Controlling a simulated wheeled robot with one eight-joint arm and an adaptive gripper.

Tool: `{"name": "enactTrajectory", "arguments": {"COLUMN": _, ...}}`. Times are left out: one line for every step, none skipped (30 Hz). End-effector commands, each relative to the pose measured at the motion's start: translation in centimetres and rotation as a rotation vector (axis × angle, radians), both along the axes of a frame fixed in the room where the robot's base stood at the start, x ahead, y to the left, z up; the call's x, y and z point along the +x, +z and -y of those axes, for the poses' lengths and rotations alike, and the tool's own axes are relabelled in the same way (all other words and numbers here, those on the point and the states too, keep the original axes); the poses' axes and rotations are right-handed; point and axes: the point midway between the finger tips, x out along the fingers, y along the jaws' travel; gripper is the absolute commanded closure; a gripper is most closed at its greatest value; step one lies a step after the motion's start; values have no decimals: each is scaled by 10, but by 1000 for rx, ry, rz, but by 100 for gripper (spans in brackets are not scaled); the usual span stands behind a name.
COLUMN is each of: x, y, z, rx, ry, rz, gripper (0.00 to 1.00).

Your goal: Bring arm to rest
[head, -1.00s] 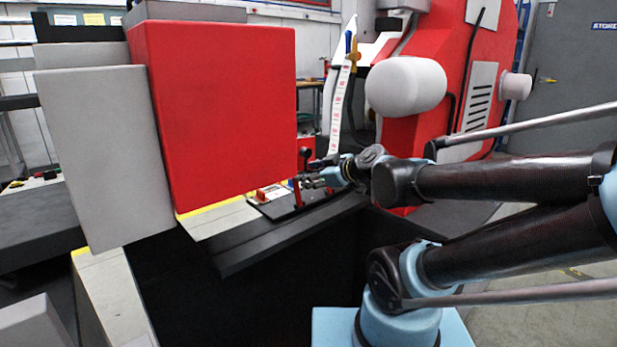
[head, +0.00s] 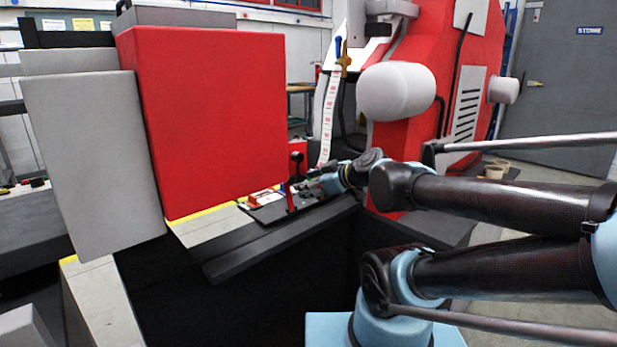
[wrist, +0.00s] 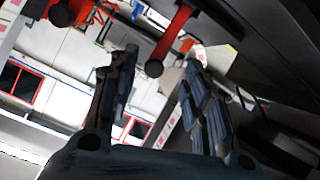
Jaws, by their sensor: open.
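My arm reaches in from the right in the head view, with my gripper (head: 308,189) low at the machine's black plate. The gripper is small there and close beside a red lever (head: 291,198) with a black knob. In the wrist view my gripper (wrist: 158,75) has its two jointed fingers spread apart, with nothing held between them. A red bar with a black round end (wrist: 172,38) shows above and between the fingertips. I cannot tell whether a finger touches it.
A large red box-shaped housing (head: 215,120) and grey panel (head: 95,165) stand left of the gripper. A white roll (head: 396,91) on the red machine (head: 410,145) is above my arm. A label strip (head: 328,118) hangs behind the gripper. Open floor (head: 555,255) lies at right.

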Motion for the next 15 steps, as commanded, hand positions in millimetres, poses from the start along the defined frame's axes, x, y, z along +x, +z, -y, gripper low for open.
{"name": "enactTrajectory", "arguments": {"x": -4, "y": -9, "z": 5, "rx": -6, "ry": -15, "rz": -49, "gripper": 56}}
{"name": "enactTrajectory", "arguments": {"x": -7, "y": -16, "z": 9, "rx": -11, "ry": -26, "rz": -87, "gripper": 56}}
{"name": "enactTrajectory", "arguments": {"x": -12, "y": -26, "z": 15, "rx": -18, "ry": -49, "rz": -145, "gripper": 56}}
{"name": "enactTrajectory", "arguments": {"x": -16, "y": -34, "z": 21, "rx": -24, "ry": -69, "rz": -192, "gripper": 56}}
{"name": "enactTrajectory", "arguments": {"x": -20, "y": -42, "z": 27, "rx": -30, "ry": -92, "rz": -241, "gripper": 56}}
{"name": "enactTrajectory", "arguments": {"x": -25, "y": -52, "z": 35, "rx": -40, "ry": -129, "rz": -304, "gripper": 56}}
{"name": "enactTrajectory", "arguments": {"x": -30, "y": -60, "z": 42, "rx": -48, "ry": -158, "rz": -352, "gripper": 56}}
{"name": "enactTrajectory", "arguments": {"x": -34, "y": -67, "z": 50, "rx": -57, "ry": -190, "rz": -400, "gripper": 56}}
{"name": "enactTrajectory", "arguments": {"x": -41, "y": -77, "z": 60, "rx": -66, "ry": -238, "rz": -462, "gripper": 56}}
{"name": "enactTrajectory", "arguments": {"x": -46, "y": -84, "z": 68, "rx": -75, "ry": -276, "rz": -509, "gripper": 56}}
{"name": "enactTrajectory", "arguments": {"x": -51, "y": -91, "z": 77, "rx": -84, "ry": -317, "rz": -553, "gripper": 56}}
{"name": "enactTrajectory", "arguments": {"x": -59, "y": -100, "z": 89, "rx": -96, "ry": -377, "rz": -613, "gripper": 56}}
{"name": "enactTrajectory", "arguments": {"x": -65, "y": -105, "z": 98, "rx": -104, "ry": -424, "rz": -656, "gripper": 56}}
{"name": "enactTrajectory", "arguments": {"x": -70, "y": -111, "z": 107, "rx": -111, "ry": -473, "rz": -697, "gripper": 56}}
{"name": "enactTrajectory", "arguments": {"x": -78, "y": -117, "z": 119, "rx": -122, "ry": -539, "rz": -748, "gripper": 56}}
